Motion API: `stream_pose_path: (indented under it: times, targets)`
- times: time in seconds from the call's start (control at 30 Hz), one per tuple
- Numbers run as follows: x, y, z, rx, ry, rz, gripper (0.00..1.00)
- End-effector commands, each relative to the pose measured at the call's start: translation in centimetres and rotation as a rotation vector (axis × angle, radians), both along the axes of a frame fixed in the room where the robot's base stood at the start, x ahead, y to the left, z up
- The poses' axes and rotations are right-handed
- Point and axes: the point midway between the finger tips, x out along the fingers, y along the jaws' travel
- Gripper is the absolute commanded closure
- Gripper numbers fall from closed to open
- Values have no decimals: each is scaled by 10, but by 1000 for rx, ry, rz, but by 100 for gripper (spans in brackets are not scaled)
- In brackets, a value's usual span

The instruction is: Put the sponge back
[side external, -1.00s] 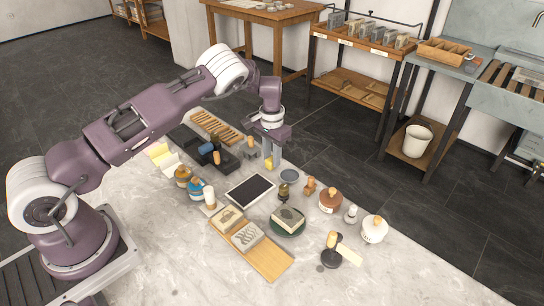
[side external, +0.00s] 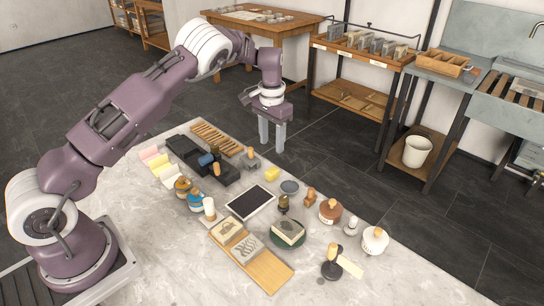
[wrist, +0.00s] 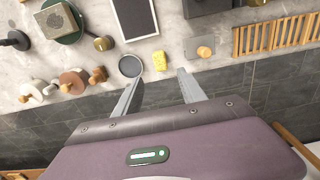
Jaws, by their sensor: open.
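The small yellow sponge (side external: 272,173) lies on the marble table near its far edge. In the wrist view the sponge (wrist: 160,60) sits just beside a round grey dish (wrist: 130,66), apart from it. The dish (side external: 289,187) is flat and looks empty. My gripper (side external: 272,148) is open and empty, above and beyond the sponge, near the table's far edge. In the wrist view its two fingers (wrist: 160,82) are spread, with the sponge ahead of the gap between them.
A dark slate (side external: 249,201) lies in front of the sponge. Wooden-handled stamps (side external: 310,196) and jars (side external: 330,211) stand to the right. A slatted wooden rack (side external: 216,138) and black blocks (side external: 184,148) lie to the left. Dark floor lies beyond the edge.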

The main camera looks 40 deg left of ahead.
Motion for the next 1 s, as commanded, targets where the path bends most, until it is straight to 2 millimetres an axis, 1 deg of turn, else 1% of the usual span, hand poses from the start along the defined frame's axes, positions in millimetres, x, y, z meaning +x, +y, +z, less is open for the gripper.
stream_pose_path:
  times: [0.03,0.1,0.27,0.3,0.37,0.47,0.5,0.57,0.6,0.67,0.7,0.73,0.77,0.8,0.87,0.9,1.0]
  targets:
    - [0,0,7,1,-2,-1,52]
    - [0,0,12,0,-1,0,52]
    - [0,0,15,0,0,1,52]
    - [-1,0,19,-3,-5,5,52]
    - [-5,-3,38,-15,-23,24,52]
    - [-26,-14,98,-60,-80,79,52]
    - [-42,-22,126,-84,-105,99,52]
    - [-72,-35,166,-115,-144,120,52]
    - [-95,-46,189,-133,-169,126,52]
    - [-136,-62,221,-152,-211,122,52]
    - [-166,-73,237,-159,-238,114,52]
    - [-190,-80,247,-159,-261,105,52]
    - [-214,-88,254,-156,-284,93,52]
    - [-246,-96,260,-146,-316,77,52]
    - [-289,-105,260,-120,-361,51,52]
    - [-314,-109,256,-98,-390,37,52]
    - [-358,-113,240,-44,-448,12,52]
